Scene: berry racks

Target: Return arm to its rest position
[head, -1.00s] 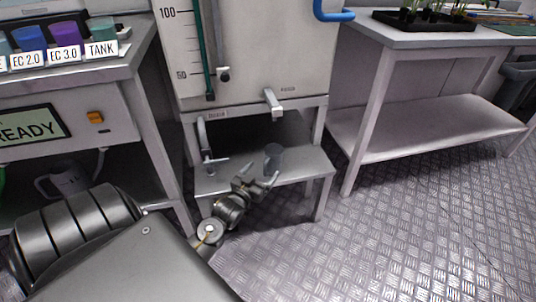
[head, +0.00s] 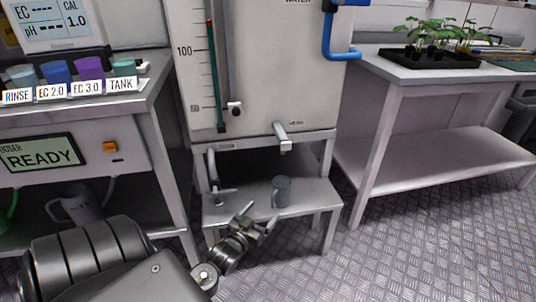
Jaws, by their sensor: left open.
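My left arm reaches in from the lower left. Its gripper (head: 256,219) is open and empty, in front of the low metal stand under the water tank. A grey cup (head: 282,191) stands upright on the stand's shelf (head: 310,193), just beyond and to the right of the fingertips. A small gap shows between the gripper and the cup. My right gripper is not in view.
The tank (head: 275,75) with its spout (head: 283,137) stands above the shelf. At left is a bench with labelled cups (head: 90,70) and a READY panel (head: 42,152). At right is a table with seedlings (head: 428,45). Floor at lower right is clear.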

